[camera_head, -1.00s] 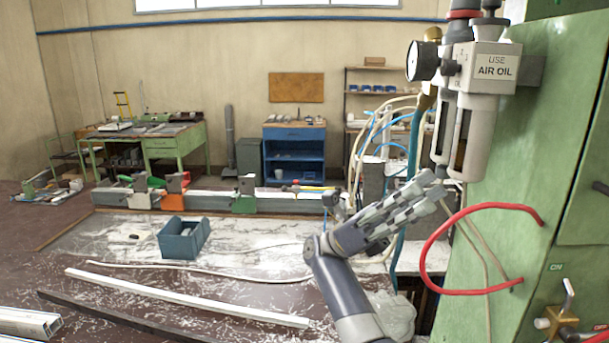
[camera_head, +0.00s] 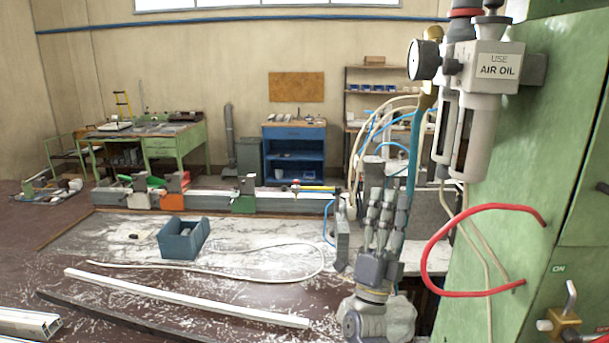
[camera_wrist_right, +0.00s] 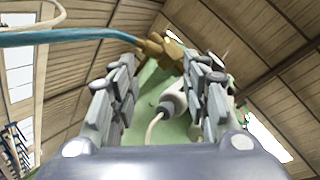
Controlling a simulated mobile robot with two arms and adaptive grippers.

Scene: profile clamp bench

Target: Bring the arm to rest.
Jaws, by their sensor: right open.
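My right gripper (camera_head: 386,195) stands upright at the right of the head view, its fingers pointing up, with its wrist below. The fingers are apart and nothing is held between them. In the right wrist view the same gripper (camera_wrist_right: 163,75) shows its fingers spread to left and right, with the ceiling and a green cabinet beyond. In the head view it is left of the green cabinet (camera_head: 475,240) and in front of pale and blue hoses. I cannot tell whether it touches a hose. My left gripper does not show.
The air-oil unit (camera_head: 480,105) with its gauge (camera_head: 423,60) and a looped red hose (camera_head: 428,250) hang at the right. A clamp rail (camera_head: 285,203), a blue bin (camera_head: 182,243) and a white profile (camera_head: 185,297) lie left of the gripper.

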